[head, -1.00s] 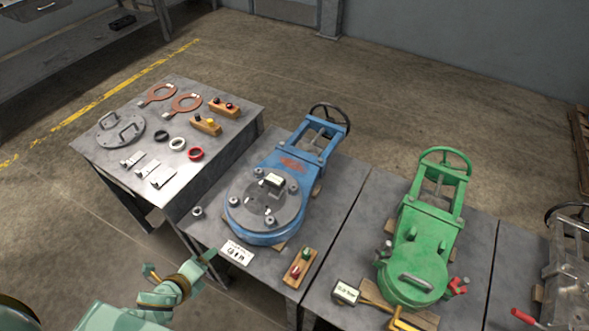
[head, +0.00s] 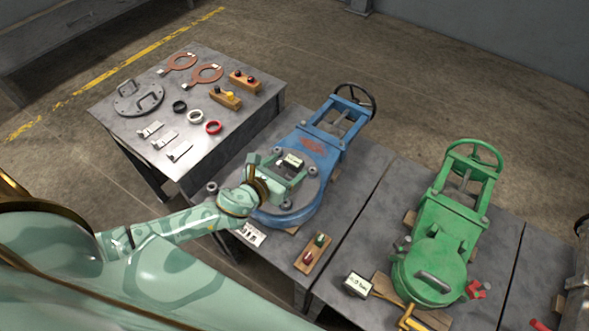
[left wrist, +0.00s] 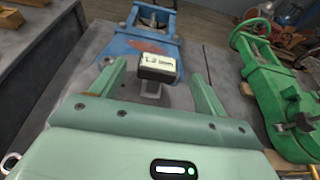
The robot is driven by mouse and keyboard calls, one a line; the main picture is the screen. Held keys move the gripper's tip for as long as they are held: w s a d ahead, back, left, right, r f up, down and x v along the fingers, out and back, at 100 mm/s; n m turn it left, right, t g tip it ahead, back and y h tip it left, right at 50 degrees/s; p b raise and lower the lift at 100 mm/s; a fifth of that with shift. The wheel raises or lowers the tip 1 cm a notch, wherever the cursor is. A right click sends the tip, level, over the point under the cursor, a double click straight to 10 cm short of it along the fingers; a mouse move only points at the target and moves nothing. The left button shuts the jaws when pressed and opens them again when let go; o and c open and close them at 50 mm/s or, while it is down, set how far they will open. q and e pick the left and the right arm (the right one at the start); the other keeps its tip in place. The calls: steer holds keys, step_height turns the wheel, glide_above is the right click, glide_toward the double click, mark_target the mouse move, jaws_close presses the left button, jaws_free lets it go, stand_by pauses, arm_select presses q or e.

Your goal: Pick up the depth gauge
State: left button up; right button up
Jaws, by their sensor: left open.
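The depth gauge (head: 293,160) is a small dark block with a pale display. It stands on the grey round flange of the blue valve (head: 325,150). In the left wrist view the gauge (left wrist: 157,66) shows a reading that looks like "1.2 mm", with a grey stem below it. My left gripper (head: 277,170) is open over the flange, close to the gauge. In the left wrist view its two fingers (left wrist: 160,85) stand on either side of the gauge, with gaps showing. My right gripper is not in view.
A green valve (head: 440,240) stands on the bench to the right, with another display box (head: 357,285) near it. A red-and-green button block (head: 313,253) lies in front of the blue valve. The left table (head: 225,145) holds rings, gaskets and a handled disc.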

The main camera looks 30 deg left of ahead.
mark_target(297, 159)
arm_select(q)
steer(key=b+x, duration=0.2)
steer(key=x, duration=0.4)
steer(key=shift+w+a+f, duration=0.1)
steer(key=shift+w+f, duration=0.05)
steer(key=shift+f, duration=0.15)
steer(key=shift+r, duration=0.1)
steer(key=c, duration=1.5)
steer(key=shift+r, duration=0.1)
